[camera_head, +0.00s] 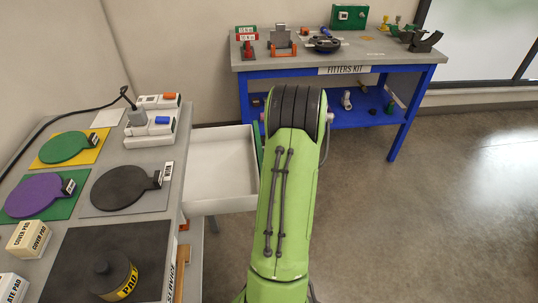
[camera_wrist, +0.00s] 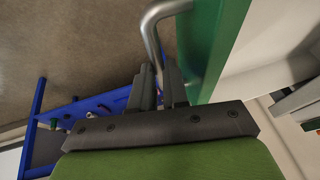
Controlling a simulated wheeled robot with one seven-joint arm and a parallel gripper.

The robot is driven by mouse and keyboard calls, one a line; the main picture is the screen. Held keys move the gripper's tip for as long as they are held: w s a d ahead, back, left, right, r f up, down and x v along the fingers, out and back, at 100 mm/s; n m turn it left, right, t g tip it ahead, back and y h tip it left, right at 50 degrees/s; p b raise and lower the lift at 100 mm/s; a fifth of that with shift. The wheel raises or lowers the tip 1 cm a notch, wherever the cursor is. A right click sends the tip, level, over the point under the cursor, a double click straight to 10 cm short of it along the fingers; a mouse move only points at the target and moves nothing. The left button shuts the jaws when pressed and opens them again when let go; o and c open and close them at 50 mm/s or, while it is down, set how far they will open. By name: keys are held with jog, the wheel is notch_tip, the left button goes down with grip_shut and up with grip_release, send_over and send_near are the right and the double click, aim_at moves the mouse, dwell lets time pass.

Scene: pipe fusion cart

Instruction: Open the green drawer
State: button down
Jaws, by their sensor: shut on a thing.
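The green drawer stands pulled out from the cart's side, its white tray (camera_head: 222,165) showing empty. Its green front (camera_head: 257,140) is a thin strip beside my arm, which hides most of it. In the wrist view the green front (camera_wrist: 214,45) runs along the right of my gripper. A bent grey metal handle (camera_wrist: 152,30) stands off that front. My gripper (camera_wrist: 160,80) is shut on the handle, with its dark fingers on either side of the bar. In the head view my own arm hides the gripper and handle.
The grey cart top (camera_head: 75,150) at left carries coloured pads, boxes and a black mat (camera_head: 110,245). A blue-framed bench (camera_head: 340,62) with a fitters kit stands behind my arm. The floor (camera_head: 440,200) at right is clear.

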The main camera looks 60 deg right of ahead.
jog(key=c, duration=1.1)
grip_release()
jog(key=p+v, duration=0.4)
jog(key=v, duration=1.1)
jog(key=shift+s+r, duration=0.15)
jog(key=shift+r, duration=0.2)
